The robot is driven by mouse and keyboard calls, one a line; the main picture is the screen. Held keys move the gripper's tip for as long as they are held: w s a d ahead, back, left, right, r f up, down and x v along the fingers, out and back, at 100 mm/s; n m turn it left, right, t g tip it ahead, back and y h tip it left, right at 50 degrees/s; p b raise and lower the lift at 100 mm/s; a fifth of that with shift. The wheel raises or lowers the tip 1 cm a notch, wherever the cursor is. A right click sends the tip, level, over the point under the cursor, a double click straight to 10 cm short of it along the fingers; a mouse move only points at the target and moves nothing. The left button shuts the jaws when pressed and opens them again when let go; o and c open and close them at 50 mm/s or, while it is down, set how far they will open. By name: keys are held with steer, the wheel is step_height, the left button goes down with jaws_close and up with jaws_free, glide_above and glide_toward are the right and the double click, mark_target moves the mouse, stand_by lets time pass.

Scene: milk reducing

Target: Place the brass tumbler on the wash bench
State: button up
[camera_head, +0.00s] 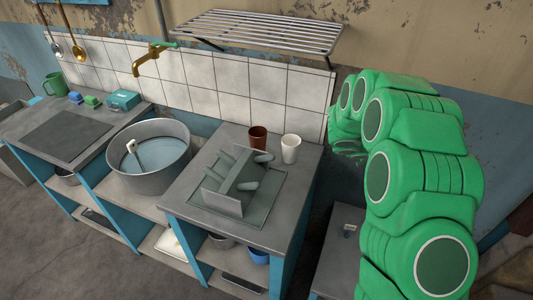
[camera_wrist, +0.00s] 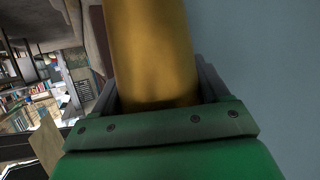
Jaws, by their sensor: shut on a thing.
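The brass tumbler (camera_wrist: 148,45) fills the middle of the wrist view as a smooth golden cylinder. My gripper (camera_wrist: 158,86) is shut on it, one finger on each side. In the head view my green arm covers the right side; neither my gripper's fingers nor the tumbler can be made out there. The wash bench (camera_head: 302,173) is a grey-topped bench with blue supports, left of my arm. A round metal basin (camera_head: 178,180) with water is set in it.
A dish rack (camera_head: 222,203) stands on the bench's right part. A brown cup (camera_head: 258,138) and a white cup (camera_head: 290,149) are behind it. A slatted shelf (camera_head: 265,30) and brass tap (camera_head: 153,56) overhang. Bare top lies right of the rack.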

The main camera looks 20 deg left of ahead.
steer(key=s+a+r+n+t+y, duration=0.1)
steer(key=s+a+r, duration=0.15)
steer(key=a, duration=1.45)
steer(key=s+a+r+n+t+y, duration=0.15)
steer(key=a+r, duration=0.25)
steer(key=a, duration=1.2)
steer(key=s+a+n+t+y, duration=0.1)
steer(key=s+a, duration=0.2)
steer(key=a, duration=0.4)
steer(key=s+a+r+n+t+y, duration=0.1)
steer(key=s+a+n, duration=0.15)
steer(key=a, duration=0.35)
steer(key=s+a+y, duration=0.1)
steer(key=s+a, duration=0.3)
steer(key=a, duration=0.3)
steer(key=w+a+f, duration=0.9)
steer(key=w, duration=0.1)
steer(key=shift+w+y, duration=0.15)
steer(key=shift+y, duration=0.2)
steer(key=shift+w+f, duration=0.1)
steer(key=shift+f, duration=0.05)
steer(key=shift+f, duration=1.65)
steer(key=shift+w+f, duration=0.1)
